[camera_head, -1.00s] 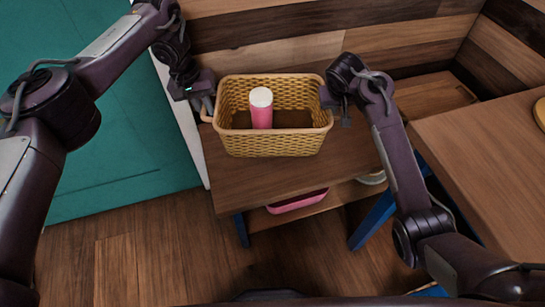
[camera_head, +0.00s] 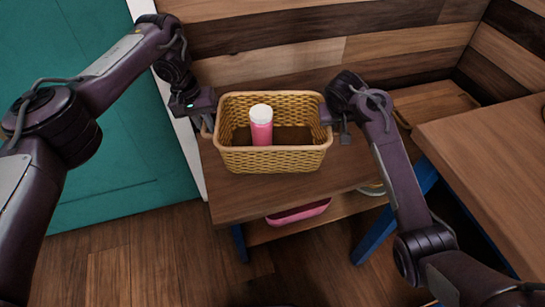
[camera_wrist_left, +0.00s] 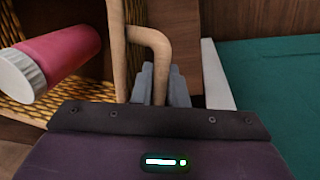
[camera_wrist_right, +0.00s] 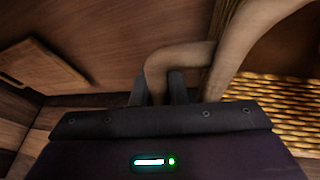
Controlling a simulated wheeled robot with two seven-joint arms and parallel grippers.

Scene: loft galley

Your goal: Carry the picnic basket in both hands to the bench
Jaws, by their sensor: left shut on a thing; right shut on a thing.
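The yellow wicker picnic basket (camera_head: 270,160) is upright over the wooden bench top (camera_head: 235,205), between my two grippers. Whether its base touches the wood cannot be told. A pink bottle with a white cap (camera_head: 261,128) stands inside it. My left gripper (camera_head: 208,117) is shut on the handle at the basket's left end; the pale bent handle (camera_wrist_left: 155,42) runs between its fingers in the left wrist view. My right gripper (camera_head: 328,115) is shut on the right-end handle, which also shows in the right wrist view (camera_wrist_right: 165,65). Part of the handles is hidden by the fingers.
A pink container (camera_head: 298,213) and a partly hidden round dish (camera_head: 373,189) sit on the shelf below. A wooden counter (camera_head: 490,160) stands at the right. A plank wall (camera_head: 310,50) is behind and a teal panel (camera_head: 110,150) at the left. The floor in front looks clear.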

